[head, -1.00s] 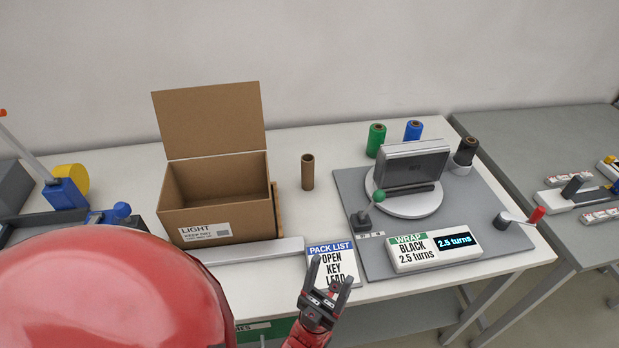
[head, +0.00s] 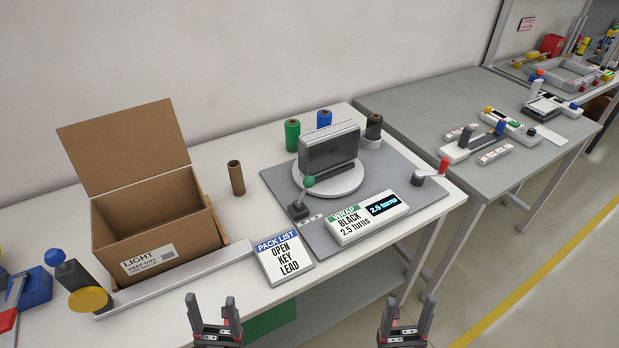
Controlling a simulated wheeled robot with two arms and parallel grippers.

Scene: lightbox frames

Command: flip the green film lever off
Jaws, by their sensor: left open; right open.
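The green film lever (head: 309,182) is a green ball on a short stick rising from a dark base (head: 298,211) at the front left of the grey wrapping board (head: 393,164). It leans up and to the right. A dark wrapped block (head: 330,150) stands on the round white turntable (head: 341,184) behind it. My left gripper (head: 213,306) is open and empty in front of the table's front edge. My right gripper (head: 406,306) is open and empty further right, also in front of the table. Both are well apart from the lever.
The wrap display (head: 361,222) reads black, 2.5 turns. A pack list card (head: 285,260) lies left of it. A red-handled crank (head: 436,172) is at the board's right. An open cardboard box (head: 158,238), a brown tube (head: 236,178) and film rolls (head: 292,136) stand around.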

